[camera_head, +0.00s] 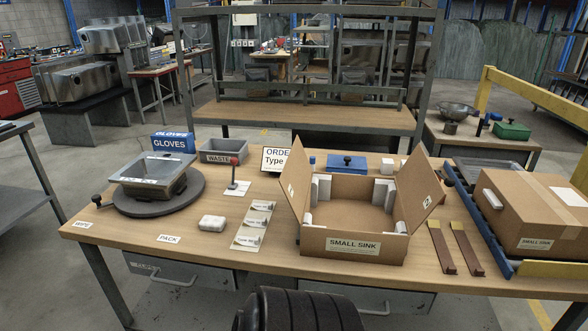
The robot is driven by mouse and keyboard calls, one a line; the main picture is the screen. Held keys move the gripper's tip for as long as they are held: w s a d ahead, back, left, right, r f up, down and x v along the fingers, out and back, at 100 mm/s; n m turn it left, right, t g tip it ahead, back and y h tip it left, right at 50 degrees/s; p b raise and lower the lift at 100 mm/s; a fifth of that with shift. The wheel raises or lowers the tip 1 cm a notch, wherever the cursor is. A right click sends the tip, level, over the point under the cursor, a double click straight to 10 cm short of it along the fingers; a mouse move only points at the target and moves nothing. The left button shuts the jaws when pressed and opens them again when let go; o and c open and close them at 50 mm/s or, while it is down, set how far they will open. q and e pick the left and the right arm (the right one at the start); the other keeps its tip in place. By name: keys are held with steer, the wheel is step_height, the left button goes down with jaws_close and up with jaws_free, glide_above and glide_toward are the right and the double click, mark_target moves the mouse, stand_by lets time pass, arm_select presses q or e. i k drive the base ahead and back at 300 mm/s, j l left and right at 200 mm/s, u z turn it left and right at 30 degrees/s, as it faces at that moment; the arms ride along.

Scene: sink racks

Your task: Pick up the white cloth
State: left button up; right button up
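The white cloth (212,223) appears as a small, folded white block lying on the wooden table. It is near the front edge, between the round turntable and the printed cards, just behind the PACK label. Nothing covers it. Neither of my grippers shows in the head view.
A metal sink (152,175) sits on a dark round turntable (190,200). A red-topped stamp (235,176), printed cards (253,226) and an open SMALL SINK box (353,243) are right of the cloth. A grey WASTE bin (222,151) stands behind. Bare wood lies around the cloth.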

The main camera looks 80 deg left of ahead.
mark_target(216, 223)
steer(key=u, duration=3.35)
